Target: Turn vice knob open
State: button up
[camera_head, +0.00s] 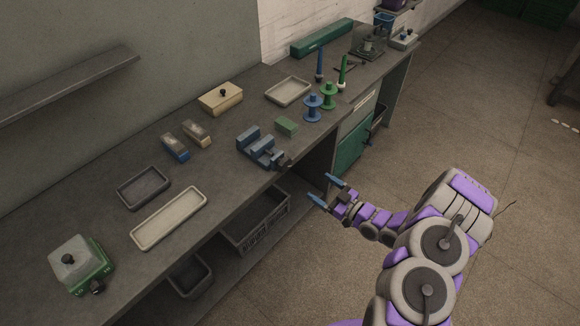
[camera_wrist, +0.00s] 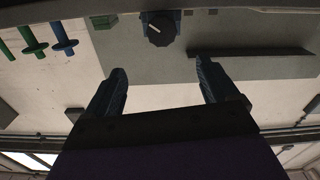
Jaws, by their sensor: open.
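The blue vice (camera_head: 260,147) sits at the front edge of the workbench in the head view, with its dark knob (camera_head: 284,162) facing out over the edge. In the wrist view the round dark knob (camera_wrist: 160,29) with a pale mark shows at top centre, in front of the vice body (camera_wrist: 180,15). My gripper (camera_head: 325,190) is open and empty, off the bench front, to the right of and below the knob in the head view. In the wrist view my two fingers (camera_wrist: 158,75) are spread apart, with the knob ahead between their lines and not touched.
The workbench (camera_head: 215,160) carries a green block (camera_head: 287,126), a blue spool (camera_head: 313,108), a green spool (camera_head: 329,96), trays and boxes. A dark crate (camera_head: 257,222) stands on the shelf below.

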aim_at(287, 166)
jog(key=b+x, duration=0.3)
jog(key=x, duration=1.2)
jog(key=shift+s, duration=0.2)
jog(key=shift+c, duration=0.5)
jog(key=c, duration=1)
jog(key=shift+o, duration=0.2)
